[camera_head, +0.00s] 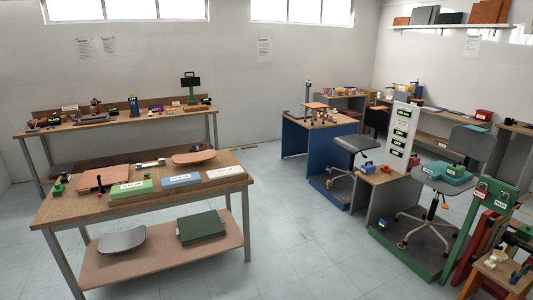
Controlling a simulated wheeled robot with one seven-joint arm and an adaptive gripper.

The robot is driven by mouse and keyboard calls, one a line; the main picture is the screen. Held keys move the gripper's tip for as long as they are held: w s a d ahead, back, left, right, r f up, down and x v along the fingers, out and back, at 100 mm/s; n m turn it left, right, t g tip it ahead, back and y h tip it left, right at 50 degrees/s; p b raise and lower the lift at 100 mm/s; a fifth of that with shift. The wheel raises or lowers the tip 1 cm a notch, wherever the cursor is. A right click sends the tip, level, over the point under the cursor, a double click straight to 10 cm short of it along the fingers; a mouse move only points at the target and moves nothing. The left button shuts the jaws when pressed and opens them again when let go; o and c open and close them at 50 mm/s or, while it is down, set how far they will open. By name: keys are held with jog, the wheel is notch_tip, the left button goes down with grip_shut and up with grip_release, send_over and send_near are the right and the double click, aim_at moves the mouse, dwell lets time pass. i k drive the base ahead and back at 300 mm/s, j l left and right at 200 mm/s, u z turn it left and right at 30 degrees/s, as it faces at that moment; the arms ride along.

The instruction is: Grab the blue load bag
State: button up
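I cannot tell for sure which thing is the blue load bag. A small blue object (367,168) sits on the grey-sided stand in the right half of the view. A teal bag-like bundle (447,175) with a dark label lies on the seat of the grey chair at the right. A flat blue block (182,181) with a white label lies on the front workbench, between a green block (131,189) and a white block (226,173). My gripper is not in view.
The wooden front workbench (85,211) has a lower shelf with a grey seat shell (122,240) and a green box (201,227). A blue-sided bench (293,136) stands mid-room. Green and red frames (487,205) stand at the right. The floor (310,255) between is clear.

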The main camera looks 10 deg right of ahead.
aim_at(368, 168)
jog(key=i+l+z, duration=0.35)
jog(key=i, duration=0.5)
jog(key=i+z, duration=0.3)
jog(key=i, duration=0.55)
jog(key=i+j+z, duration=0.15)
jog(key=i+z, duration=0.2)
jog(key=i, duration=0.5)
jog(key=i+u, duration=0.1)
jog(key=i, duration=0.35)
jog(key=i+l+u, duration=0.15)
jog(key=i, duration=0.35)
jog(key=i+u, duration=0.1)
jog(key=i, duration=0.35)
jog(key=i+l+u, duration=0.1)
jog(key=i+l, duration=0.15)
jog(key=i, duration=0.2)
jog(key=i+l+u, duration=0.15)
jog(key=i, duration=0.3)
jog(key=i+l+u, duration=0.1)
jog(key=i+l, duration=0.15)
jog(key=i, duration=0.2)
jog(key=i+l+u, duration=0.25)
jog(key=i+l, duration=0.3)
